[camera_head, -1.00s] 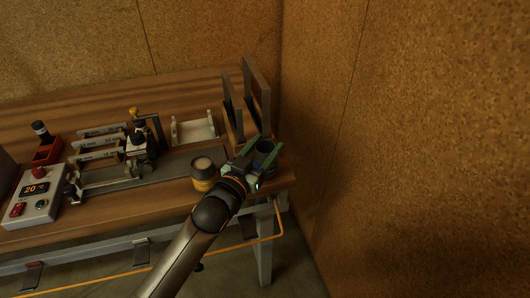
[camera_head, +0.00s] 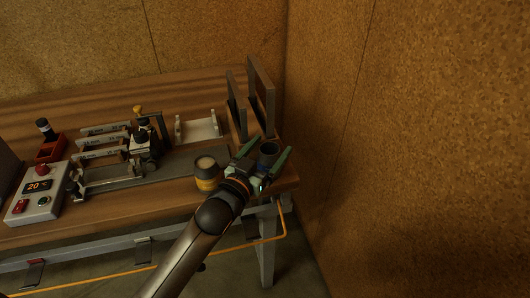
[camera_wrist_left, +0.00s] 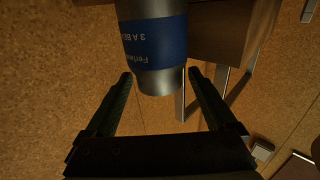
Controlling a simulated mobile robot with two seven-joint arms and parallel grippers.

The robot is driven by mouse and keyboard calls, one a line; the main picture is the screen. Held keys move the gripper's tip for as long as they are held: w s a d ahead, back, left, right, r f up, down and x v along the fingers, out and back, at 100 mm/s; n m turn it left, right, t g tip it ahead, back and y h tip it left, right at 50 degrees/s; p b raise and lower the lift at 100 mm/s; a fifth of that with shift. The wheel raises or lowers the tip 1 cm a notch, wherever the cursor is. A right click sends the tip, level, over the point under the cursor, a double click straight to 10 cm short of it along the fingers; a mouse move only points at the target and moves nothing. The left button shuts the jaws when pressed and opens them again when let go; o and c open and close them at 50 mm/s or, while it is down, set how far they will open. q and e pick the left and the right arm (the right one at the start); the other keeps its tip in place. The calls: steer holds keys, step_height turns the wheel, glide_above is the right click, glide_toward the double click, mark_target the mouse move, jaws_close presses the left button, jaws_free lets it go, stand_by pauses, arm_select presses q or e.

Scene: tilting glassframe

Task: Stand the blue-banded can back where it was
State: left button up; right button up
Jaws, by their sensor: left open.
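The blue-banded can (camera_head: 268,156) stands upright at the right end of the wooden bench, near its front corner, with a dark top. In the left wrist view the can (camera_wrist_left: 153,40) shows its blue band with white lettering, upside down, and a bare metal end. My left gripper (camera_head: 270,149) is open, with one green-grey finger on each side of the can. In the left wrist view its fingertips (camera_wrist_left: 160,76) are spread wider than the can, with a gap on both sides. The can's lower part is partly hidden by the gripper in the head view. My right gripper is out of view.
A yellow-banded can (camera_head: 206,174) stands just left of my gripper. Upright dark frames (camera_head: 262,92) rise behind the blue-banded can. A cork wall (camera_head: 400,150) closes off the right side. A clamp fixture (camera_head: 112,172) and a control box (camera_head: 38,194) occupy the bench's left.

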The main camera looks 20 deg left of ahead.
arm_select(q)
steer(key=s+a, duration=0.2)
steer(key=s, duration=0.9)
steer(key=shift+s+a, duration=0.15)
steer(key=shift+s, duration=0.25)
steer(key=shift+r, duration=0.1)
